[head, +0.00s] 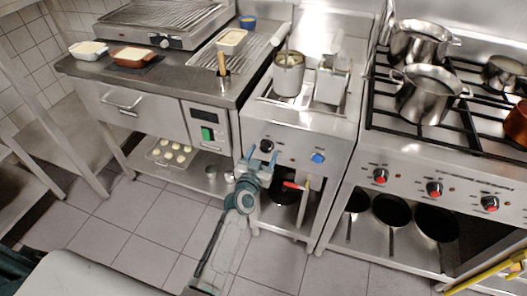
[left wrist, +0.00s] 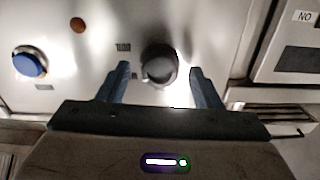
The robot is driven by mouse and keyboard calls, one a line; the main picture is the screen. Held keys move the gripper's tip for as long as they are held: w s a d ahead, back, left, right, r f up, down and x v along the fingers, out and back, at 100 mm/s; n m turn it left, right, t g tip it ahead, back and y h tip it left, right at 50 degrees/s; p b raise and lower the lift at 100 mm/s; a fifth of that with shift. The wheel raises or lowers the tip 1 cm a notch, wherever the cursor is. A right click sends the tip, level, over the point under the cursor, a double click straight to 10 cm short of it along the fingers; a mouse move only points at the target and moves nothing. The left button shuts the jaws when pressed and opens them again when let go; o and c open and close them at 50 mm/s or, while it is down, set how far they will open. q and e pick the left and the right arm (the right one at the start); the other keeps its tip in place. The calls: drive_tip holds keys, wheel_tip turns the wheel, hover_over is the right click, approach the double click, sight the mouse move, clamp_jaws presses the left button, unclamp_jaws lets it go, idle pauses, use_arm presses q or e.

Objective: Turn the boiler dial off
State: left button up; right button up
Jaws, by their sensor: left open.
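A black round dial (head: 267,146) sits on the steel front of the middle unit (head: 338,140), which I take to be the boiler. My left gripper (head: 262,154) is in front of this dial with its blue fingers open. In the left wrist view the dial (left wrist: 159,66) lies between the two fingertips (left wrist: 160,75), with a gap on each side, so no grip on it shows. The dial's pointer mark is too dark to read. A blue knob (head: 318,157) sits on the same front; it also shows in the left wrist view (left wrist: 29,63). My right gripper is not in view.
A red-handled item (head: 293,186) is below the panel. The stove (head: 445,165) with red knobs is on the right, pots (head: 425,95) on top. A counter (head: 165,75) with a green switch (head: 207,133) is on the left. Tiled floor (head: 130,225) in front is clear.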

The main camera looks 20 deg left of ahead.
use_arm(q)
drive_tip(key=shift+w, duration=0.4)
drive_tip(key=shift+c, duration=0.5)
drive_tip(key=c, duration=0.9)
drive_tip(key=shift+n, duration=0.4)
drive_tip(key=n, duration=1.1)
